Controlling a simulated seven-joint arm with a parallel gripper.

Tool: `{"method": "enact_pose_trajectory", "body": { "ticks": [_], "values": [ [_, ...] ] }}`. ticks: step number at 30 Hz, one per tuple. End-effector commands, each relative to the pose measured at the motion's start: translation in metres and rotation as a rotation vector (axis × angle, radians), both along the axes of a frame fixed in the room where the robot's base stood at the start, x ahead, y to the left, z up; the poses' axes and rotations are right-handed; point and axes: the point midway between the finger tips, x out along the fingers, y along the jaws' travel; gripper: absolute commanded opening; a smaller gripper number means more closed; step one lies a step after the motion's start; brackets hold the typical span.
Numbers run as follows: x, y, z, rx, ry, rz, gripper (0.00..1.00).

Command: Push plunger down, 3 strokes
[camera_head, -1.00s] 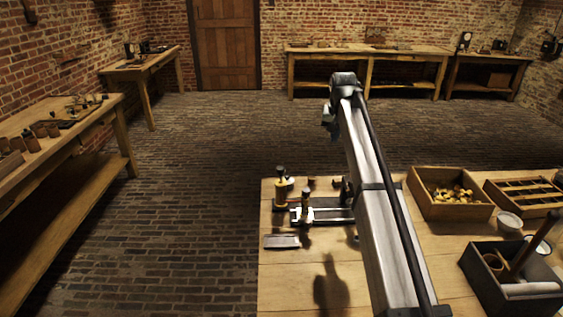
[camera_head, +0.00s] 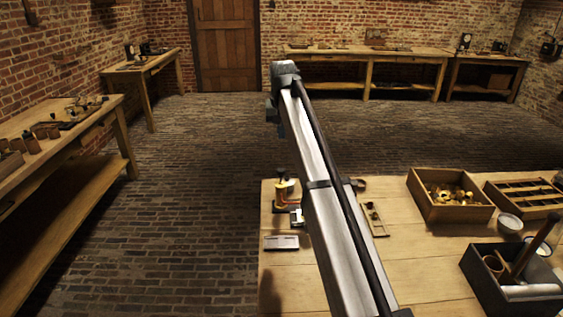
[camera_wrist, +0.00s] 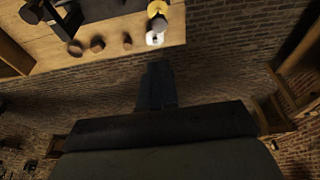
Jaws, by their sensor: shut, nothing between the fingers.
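A small brass-coloured device with a black knob (camera_head: 281,186) stands upright near the left edge of the table; I cannot tell for sure that this knob is the plunger. A pale metal part (camera_head: 296,217) sits beside it, partly hidden by my arm. In the wrist view, a yellow round part (camera_wrist: 157,9) and a white piece (camera_wrist: 154,38) show at the table edge, with a dark fitting (camera_wrist: 66,24) to their left. My gripper (camera_wrist: 156,72) is shut and empty, apart from these things and past the table edge in that view. I cannot make out its fingers in the head view.
A flat metal plate (camera_head: 281,242) lies near the table's left edge. An open box of brass parts (camera_head: 449,194), a divided tray (camera_head: 525,196) and a dark crate (camera_head: 512,280) stand to the right. Several brown cylinders (camera_wrist: 97,44) stand along the table edge. Free tabletop (camera_head: 420,270) lies right of my arm.

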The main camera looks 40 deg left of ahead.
Motion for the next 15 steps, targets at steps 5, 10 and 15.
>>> {"method": "enact_pose_trajectory", "body": {
  "ticks": [5,10,15],
  "values": [
    [0.002,0.002,-0.009,0.0,0.0,0.0,0.0],
    [0.006,0.006,-0.031,-0.001,0.001,0.0,0.0],
    [0.013,0.012,-0.06,-0.001,0.002,-0.001,0.0]
  ]
}}
